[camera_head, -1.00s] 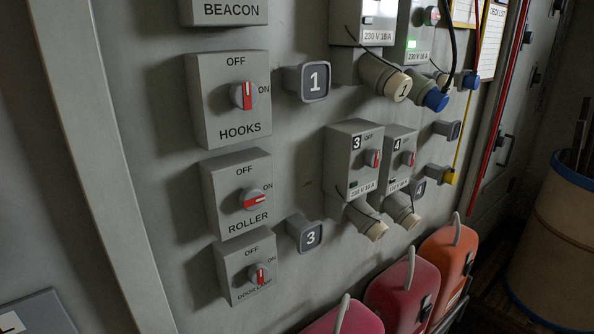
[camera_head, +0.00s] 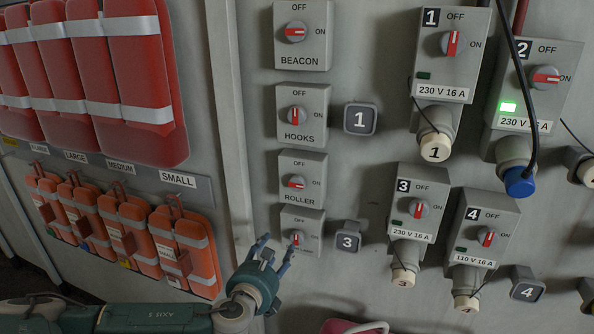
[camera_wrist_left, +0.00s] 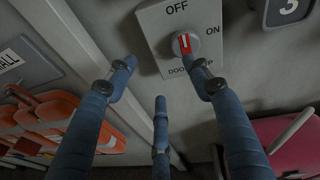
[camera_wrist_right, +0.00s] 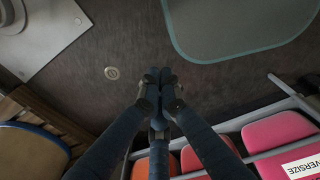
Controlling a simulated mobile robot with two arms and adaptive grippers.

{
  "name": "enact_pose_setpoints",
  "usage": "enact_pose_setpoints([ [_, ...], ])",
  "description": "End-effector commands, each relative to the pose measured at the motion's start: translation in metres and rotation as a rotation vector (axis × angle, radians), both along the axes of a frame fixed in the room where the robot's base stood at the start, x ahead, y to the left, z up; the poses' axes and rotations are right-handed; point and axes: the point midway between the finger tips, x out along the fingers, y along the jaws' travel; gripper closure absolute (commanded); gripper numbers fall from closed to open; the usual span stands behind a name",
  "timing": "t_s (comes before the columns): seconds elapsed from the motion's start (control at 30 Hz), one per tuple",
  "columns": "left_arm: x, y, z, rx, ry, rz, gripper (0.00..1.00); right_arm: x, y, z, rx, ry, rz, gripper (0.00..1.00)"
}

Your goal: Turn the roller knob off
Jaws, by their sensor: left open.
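The roller knob (camera_head: 296,182) is a grey dial with a red bar on a grey box marked ROLLER. Its bar lies about level, along the ON direction. My left gripper (camera_head: 278,246) is open and empty, low in front of the box below it. In the left wrist view its fingers (camera_wrist_left: 157,62) are spread before that box, marked DOOR and a partly hidden word. That box's knob (camera_wrist_left: 185,44) has its red bar about upright, and one fingertip overlaps it in view; contact cannot be told. My right gripper (camera_wrist_right: 158,80) is shut and empty, seen only in its wrist view.
The hooks knob (camera_head: 295,115) and beacon knob (camera_head: 295,32) are above. A socket marked 3 (camera_head: 348,240) sits close right of the lower box. Orange packs (camera_head: 185,250) hang at left. A pink case (camera_wrist_left: 290,140) is below right.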

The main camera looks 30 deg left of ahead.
Motion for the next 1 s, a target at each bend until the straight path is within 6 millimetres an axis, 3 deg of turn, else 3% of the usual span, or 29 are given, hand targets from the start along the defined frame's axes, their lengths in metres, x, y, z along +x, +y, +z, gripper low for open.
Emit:
enact_pose_setpoints([
  [0.03, -0.007, -0.014, 0.054, 0.114, -0.029, -0.053, 0.49, 0.005, 0.003, 0.014, 0.004, -0.007, 0.000, 1.00],
  [0.1, -0.018, -0.028, 0.100, 0.244, -0.058, -0.099, 0.49, 0.011, 0.004, 0.020, 0.006, -0.017, 0.000, 1.00],
  [0.2, -0.034, -0.043, 0.145, 0.370, -0.088, -0.137, 0.49, 0.019, 0.008, 0.026, 0.011, -0.029, 0.001, 1.00],
  [0.3, -0.043, -0.051, 0.168, 0.441, -0.105, -0.154, 0.49, 0.023, 0.014, 0.028, 0.018, -0.035, 0.000, 1.00],
  [0.53, -0.040, -0.052, 0.170, 0.468, -0.114, -0.154, 0.49, 0.021, 0.024, 0.007, 0.029, -0.032, 0.000, 1.00],
  [0.87, -0.021, -0.048, 0.168, 0.466, -0.116, -0.156, 0.49, 0.011, 0.007, -0.048, 0.007, -0.015, -0.001, 1.00],
  [1.0, 0.009, -0.040, 0.177, 0.459, -0.114, -0.154, 0.49, 0.011, 0.005, -0.037, 0.005, -0.014, -0.003, 1.00],
])
